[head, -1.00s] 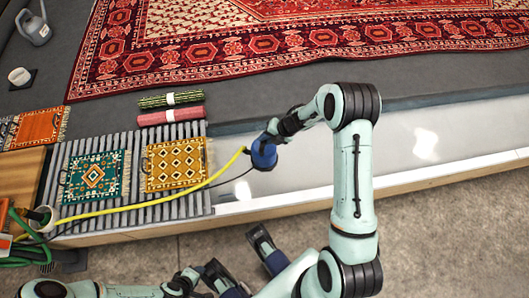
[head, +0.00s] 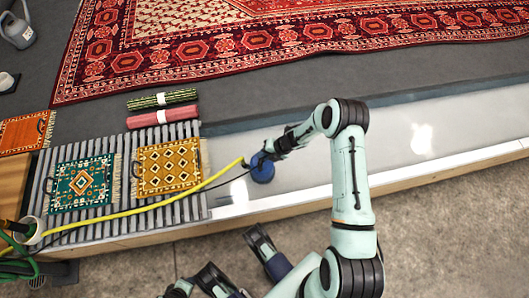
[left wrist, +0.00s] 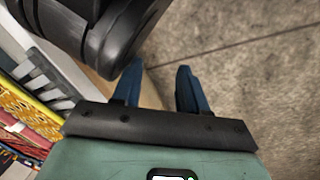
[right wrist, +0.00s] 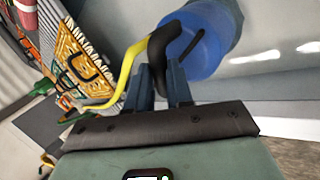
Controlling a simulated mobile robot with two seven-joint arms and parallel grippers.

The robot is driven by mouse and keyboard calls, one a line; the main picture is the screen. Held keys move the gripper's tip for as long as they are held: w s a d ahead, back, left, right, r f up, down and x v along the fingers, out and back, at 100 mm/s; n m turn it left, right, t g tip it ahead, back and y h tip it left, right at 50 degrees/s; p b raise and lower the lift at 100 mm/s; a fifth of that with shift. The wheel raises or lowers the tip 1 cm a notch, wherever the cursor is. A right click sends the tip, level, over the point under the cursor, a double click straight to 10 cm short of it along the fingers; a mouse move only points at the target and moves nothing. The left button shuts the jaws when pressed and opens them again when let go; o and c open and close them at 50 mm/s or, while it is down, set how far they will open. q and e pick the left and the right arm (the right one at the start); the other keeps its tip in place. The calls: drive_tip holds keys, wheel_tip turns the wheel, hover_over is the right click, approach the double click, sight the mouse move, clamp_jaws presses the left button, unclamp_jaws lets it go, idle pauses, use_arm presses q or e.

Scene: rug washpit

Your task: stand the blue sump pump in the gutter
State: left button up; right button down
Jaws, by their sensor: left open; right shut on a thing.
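The blue sump pump (head: 262,172) is at the left part of the pale, shiny gutter (head: 400,138), beside the slatted grate. It looks roughly upright; whether its base rests on the gutter floor I cannot tell. My right gripper (head: 270,153) is shut on the pump's black handle. The right wrist view shows the handle (right wrist: 157,62) between the fingers, with the blue body (right wrist: 200,45) beyond. A yellow hose (head: 150,207) runs left from the pump. My left gripper (left wrist: 157,75) is open and empty over the floor in the left wrist view.
The grate (head: 190,208) carries a teal rug (head: 82,184) and a yellow rug (head: 168,166). Rolled rugs (head: 163,117) lie behind it. A white bucket or pipe end (head: 32,232) stands at the left. A large red rug (head: 300,40) covers the back. The gutter is clear to the right.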

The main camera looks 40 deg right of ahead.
sight(265, 170)
wheel_tip(265, 170, down, 4)
drive_tip(key=shift+w+r+b, duration=0.1)
drive_tip(key=shift+r+b, duration=0.15)
drive_tip(key=shift+b, duration=0.2)
drive_tip(key=c, duration=1)
unclamp_jaws()
use_arm(q)
drive_tip(key=shift+s+a+f+g, duration=0.15)
drive_tip(key=shift+s+f+g, duration=0.25)
drive_tip(key=shift+s+f, duration=0.65)
drive_tip(key=shift+r, duration=0.1)
